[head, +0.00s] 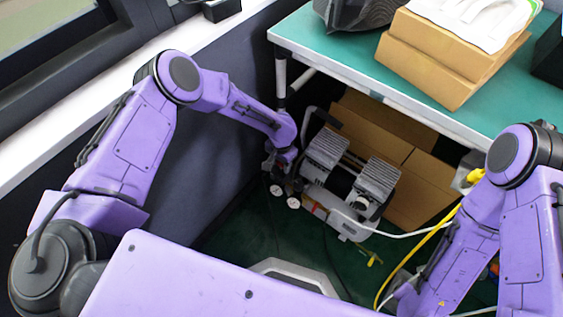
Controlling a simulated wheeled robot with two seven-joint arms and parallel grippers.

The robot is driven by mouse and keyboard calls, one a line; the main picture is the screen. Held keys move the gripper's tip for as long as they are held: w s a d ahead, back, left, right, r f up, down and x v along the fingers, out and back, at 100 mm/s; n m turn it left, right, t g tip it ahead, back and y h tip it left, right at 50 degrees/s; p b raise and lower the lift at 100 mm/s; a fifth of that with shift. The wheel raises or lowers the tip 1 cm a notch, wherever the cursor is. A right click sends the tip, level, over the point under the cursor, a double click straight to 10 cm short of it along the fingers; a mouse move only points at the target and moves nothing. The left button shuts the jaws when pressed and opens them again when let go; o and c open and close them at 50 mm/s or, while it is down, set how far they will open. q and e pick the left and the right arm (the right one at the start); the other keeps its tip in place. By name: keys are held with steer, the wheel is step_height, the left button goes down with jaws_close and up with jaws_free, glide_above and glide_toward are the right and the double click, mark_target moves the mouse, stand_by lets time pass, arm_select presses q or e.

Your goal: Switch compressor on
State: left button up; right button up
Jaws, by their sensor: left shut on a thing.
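The compressor (345,174) stands on the dark green floor under the table. It has two ribbed grey cylinder heads, a pale tank and two small round white gauges (293,203) at its left end. My left gripper (279,176) is at the compressor's left end, just above the gauges. It is shut on a small part of the compressor there, which the gripper mostly hides. The compressor's switch cannot be made out. My right arm comes in at the right, and its gripper is not in view.
A green-topped table (330,50) stands over the compressor, with cardboard boxes (450,55) on top. More cardboard (418,190) stands behind the compressor. A yellow hose (412,254) and a white hose run along the floor to the right. A dark wall panel (205,160) is close on the left.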

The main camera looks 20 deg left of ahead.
arm_select(q)
steer(key=m, duration=0.8)
steer(key=shift+m+b, duration=0.3)
steer(key=shift+b, duration=0.05)
steer(key=m, duration=0.4)
steer(key=shift+a+m, duration=0.1)
steer(key=shift+m, duration=0.2)
steer(key=m, duration=0.4)
steer(key=shift+b, duration=0.4)
steer(key=shift+m, duration=0.3)
steer(key=o, duration=1.1)
steer(key=shift+c, duration=0.2)
